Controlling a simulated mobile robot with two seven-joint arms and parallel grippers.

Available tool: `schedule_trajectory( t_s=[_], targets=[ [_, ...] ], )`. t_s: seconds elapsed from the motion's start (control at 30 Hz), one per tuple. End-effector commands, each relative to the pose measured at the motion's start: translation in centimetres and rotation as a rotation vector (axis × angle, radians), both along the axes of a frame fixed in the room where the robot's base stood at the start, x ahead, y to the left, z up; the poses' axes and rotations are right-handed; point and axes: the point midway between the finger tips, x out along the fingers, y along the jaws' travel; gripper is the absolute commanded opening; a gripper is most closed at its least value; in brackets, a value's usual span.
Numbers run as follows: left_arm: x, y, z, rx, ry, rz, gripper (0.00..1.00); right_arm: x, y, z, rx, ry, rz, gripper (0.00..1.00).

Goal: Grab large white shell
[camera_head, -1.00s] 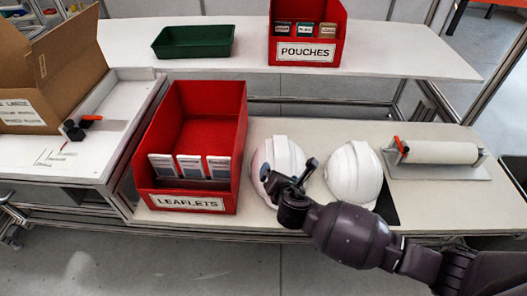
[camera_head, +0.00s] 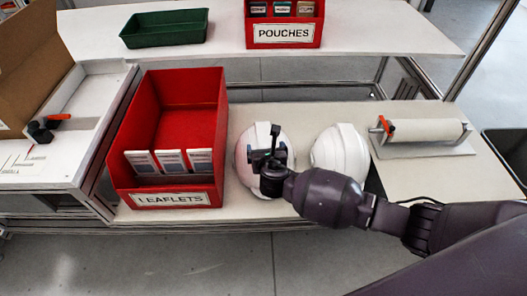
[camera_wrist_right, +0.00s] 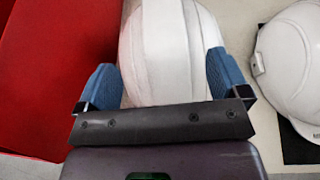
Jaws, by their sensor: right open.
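Two white helmet shells lie on the table. The left white shell (camera_head: 245,158) is next to the red leaflets box, partly hidden by my right gripper in the head view. The right white shell (camera_head: 341,149) lies a little to its right, apart from it. My right gripper (camera_head: 267,150) is over the left shell. In the right wrist view, its two blue fingers (camera_wrist_right: 162,85) are spread apart, with the left shell's ridged top (camera_wrist_right: 175,45) between and beyond them. The right shell also shows at that view's right edge (camera_wrist_right: 295,70). My left gripper is not in view.
The red leaflets box (camera_head: 122,125) stands close at the left of the shells. A roll on a metal dispenser (camera_head: 425,133) is at the right. A red pouches box (camera_head: 284,33) and green tray (camera_head: 165,28) stand on the rear shelf. An open cardboard box (camera_head: 35,60) is far left.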

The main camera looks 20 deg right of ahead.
Motion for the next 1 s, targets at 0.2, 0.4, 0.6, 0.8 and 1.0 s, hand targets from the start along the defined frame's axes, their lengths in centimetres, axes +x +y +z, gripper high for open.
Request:
schedule_trajectory(
  t_s=[0.2, 0.4, 0.6, 0.8, 1.0],
  targets=[
    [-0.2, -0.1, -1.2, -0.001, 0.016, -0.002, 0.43, 2.4, -1.0, -1.0, -0.001, 0.003, -0.001, 0.94],
    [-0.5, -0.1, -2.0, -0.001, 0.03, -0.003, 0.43, 4.3, -1.4, -1.7, -0.001, 0.003, -0.001, 0.94],
    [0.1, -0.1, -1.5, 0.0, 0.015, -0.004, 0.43, 4.6, -1.5, -1.4, 0.0, 0.0, 0.0, 0.94],
    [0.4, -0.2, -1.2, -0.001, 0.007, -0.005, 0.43, 4.6, -1.5, -1.4, 0.0, -0.001, 0.0, 0.78],
    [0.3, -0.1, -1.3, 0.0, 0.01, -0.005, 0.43, 4.6, -1.5, -1.4, 0.0, 0.0, 0.0, 0.48]
  ],
)
